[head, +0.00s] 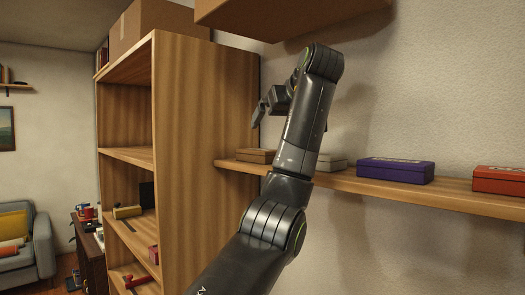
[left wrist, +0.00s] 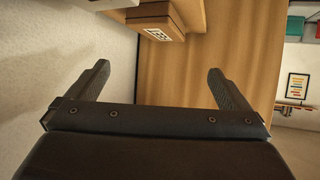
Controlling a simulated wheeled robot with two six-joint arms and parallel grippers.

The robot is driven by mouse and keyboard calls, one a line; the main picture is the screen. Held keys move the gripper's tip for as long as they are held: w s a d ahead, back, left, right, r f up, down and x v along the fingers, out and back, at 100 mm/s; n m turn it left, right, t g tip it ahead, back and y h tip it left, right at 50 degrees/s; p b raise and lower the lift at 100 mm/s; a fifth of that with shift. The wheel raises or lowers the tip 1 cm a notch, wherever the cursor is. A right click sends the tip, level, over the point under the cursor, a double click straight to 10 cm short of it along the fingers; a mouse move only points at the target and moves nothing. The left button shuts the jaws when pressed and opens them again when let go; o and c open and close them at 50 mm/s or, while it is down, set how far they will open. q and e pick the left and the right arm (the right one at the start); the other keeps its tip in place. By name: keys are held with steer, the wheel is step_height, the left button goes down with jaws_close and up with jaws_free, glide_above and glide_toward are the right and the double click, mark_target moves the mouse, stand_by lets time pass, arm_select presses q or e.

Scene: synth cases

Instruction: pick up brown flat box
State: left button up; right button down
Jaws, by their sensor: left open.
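The brown flat box (head: 256,156) lies on the wall shelf, close to the side of the tall bookcase. In the left wrist view, which looks upside down, a brown box with a white label (left wrist: 150,24) shows at the top, beyond the fingers; it appears to be the same box. My left gripper (head: 268,106) is above the box in the head view, apart from it. Its two fingers are spread wide in the left wrist view (left wrist: 160,84), with nothing between them. My right gripper is not in view.
The wall shelf (head: 450,194) also holds a grey box (head: 331,163), partly behind my arm, a purple box (head: 395,170) and a red box (head: 497,180). The bookcase (head: 205,150) stands close on the left. A brown overhang (head: 290,18) is above my gripper.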

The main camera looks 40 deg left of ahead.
mark_target(259, 156)
arm_select(q)
steer(key=p+x, duration=0.5)
steer(key=x, duration=0.5)
steer(key=shift+w+a, duration=0.1)
steer(key=shift+a, duration=0.2)
steer(key=shift+w+a+f+p, duration=0.15)
steer(key=shift+a+p, duration=0.1)
steer(key=shift+p, duration=0.25)
steer(key=p+x, duration=0.3)
steer(key=shift+w+a+f, duration=0.15)
steer(key=shift+w+a, duration=0.05)
steer(key=shift+a, duration=0.15)
steer(key=shift+w+a+f, duration=0.1)
steer(key=shift+a+f, duration=0.2)
steer(key=shift+a, duration=0.05)
steer(key=shift+d, duration=0.1)
steer(key=shift+c, duration=0.8)
steer(key=c, duration=1)
